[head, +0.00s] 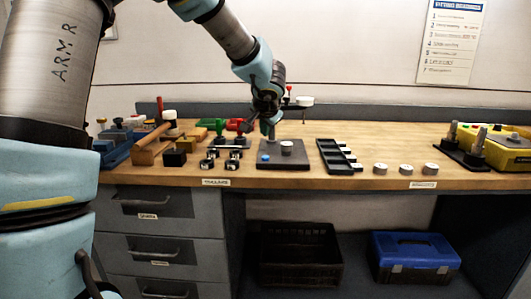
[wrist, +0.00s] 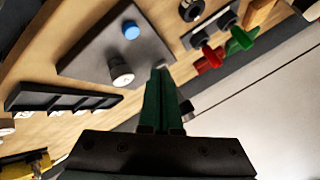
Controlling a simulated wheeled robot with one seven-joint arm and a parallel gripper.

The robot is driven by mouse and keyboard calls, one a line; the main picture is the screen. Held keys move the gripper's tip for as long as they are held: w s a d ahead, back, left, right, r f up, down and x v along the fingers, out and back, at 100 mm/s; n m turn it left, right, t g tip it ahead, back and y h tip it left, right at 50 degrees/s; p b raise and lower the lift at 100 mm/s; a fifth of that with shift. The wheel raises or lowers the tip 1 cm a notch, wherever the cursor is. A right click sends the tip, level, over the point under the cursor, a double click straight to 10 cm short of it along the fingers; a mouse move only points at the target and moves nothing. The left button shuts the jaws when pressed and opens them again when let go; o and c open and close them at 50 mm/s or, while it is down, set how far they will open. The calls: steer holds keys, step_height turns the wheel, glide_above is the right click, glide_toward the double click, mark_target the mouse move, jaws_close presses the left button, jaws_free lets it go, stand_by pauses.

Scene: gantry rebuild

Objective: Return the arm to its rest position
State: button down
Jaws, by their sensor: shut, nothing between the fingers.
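My arm reaches from the upper left over the workbench, bent at the elbow and pointing down. My gripper (head: 269,132) is above the back edge of a dark square plate (head: 299,164). In the wrist view the two green fingers of my gripper (wrist: 160,72) lie together with nothing between them. The plate also shows in the wrist view (wrist: 98,62), beyond the fingertips. It carries a blue round piece (head: 265,158) and a grey knob (head: 287,147). Whether the fingertips touch anything below is hard to tell.
The wooden bench (head: 335,182) holds a black slotted rack (head: 335,158), several light discs, a yellow case (head: 508,154), a wooden mallet (head: 150,145), and red and green handled pieces (head: 217,127). A black crate (head: 300,254) and a blue toolbox (head: 414,254) stand below. Air above the bench is mostly clear.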

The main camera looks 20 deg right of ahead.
stand_by(0.4)
steer(key=a+f, duration=0.1)
steer(key=a, duration=0.2)
steer(key=a+f+n+g+y, duration=0.1)
steer(key=a, duration=0.3)
steer(key=a+f+n+y, duration=0.1)
steer(key=a, duration=0.3)
steer(key=shift+s+a+f, duration=0.1)
steer(key=shift+s, duration=0.3)
steer(key=s+a+f+n+g, duration=0.2)
steer(key=s+a, duration=0.3)
steer(key=a, duration=0.3)
steer(key=s+a+f+n+g+p, duration=0.1)
steer(key=s+a+n+g, duration=0.1)
steer(key=s+a+n, duration=0.2)
steer(key=s+a+f+n+g, duration=0.2)
steer(key=s+a, duration=0.5)
steer(key=a, duration=0.6)
steer(key=shift+s+f+n+y+p, duration=0.3)
steer(key=shift+s+f+n+y, duration=0.1)
steer(key=shift+n, duration=0.4)
